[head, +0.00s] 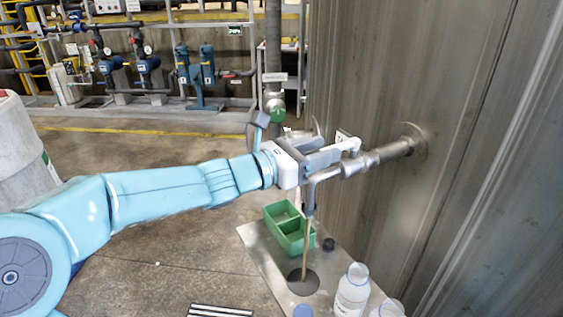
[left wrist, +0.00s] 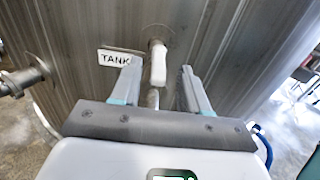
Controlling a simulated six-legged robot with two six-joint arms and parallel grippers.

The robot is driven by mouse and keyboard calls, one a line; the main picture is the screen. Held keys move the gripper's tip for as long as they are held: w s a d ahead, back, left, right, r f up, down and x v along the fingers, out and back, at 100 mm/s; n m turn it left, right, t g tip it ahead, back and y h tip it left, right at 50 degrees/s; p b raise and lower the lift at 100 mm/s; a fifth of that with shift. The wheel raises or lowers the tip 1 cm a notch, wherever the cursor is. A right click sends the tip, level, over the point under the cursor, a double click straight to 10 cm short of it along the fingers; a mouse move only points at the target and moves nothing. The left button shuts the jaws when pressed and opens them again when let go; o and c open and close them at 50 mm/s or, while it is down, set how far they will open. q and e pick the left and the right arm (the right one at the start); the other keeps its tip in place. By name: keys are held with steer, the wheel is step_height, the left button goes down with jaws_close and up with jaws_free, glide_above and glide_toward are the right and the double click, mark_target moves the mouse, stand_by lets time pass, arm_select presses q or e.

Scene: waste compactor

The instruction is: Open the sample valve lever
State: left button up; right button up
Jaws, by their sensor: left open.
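The sample valve (head: 355,164) sits on a metal pipe from the tank wall, with a spout (head: 310,192) bent downward. Its white lever (head: 352,144) is partly hidden by my gripper in the head view. In the left wrist view the lever (left wrist: 158,64) stands between the two fingers, with gaps on both sides. My left gripper (head: 335,152) is open beside the valve, pointing at the tank; its fingers also show in the left wrist view (left wrist: 160,82). A thin tan streak (head: 306,240) runs from the spout down to a dark round opening. My right gripper is not in view.
A metal shelf (head: 262,262) below the spout holds a green divided bin (head: 290,228) and white bottles (head: 351,292). The tank wall (head: 400,80) closes off the right. A TANK label (left wrist: 120,58) is left of the lever. Pumps and pipes stand far back.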

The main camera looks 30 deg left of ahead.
arm_select(q)
steer(key=v, duration=1)
steer(key=shift+s, duration=0.35)
steer(key=shift+a, duration=0.15)
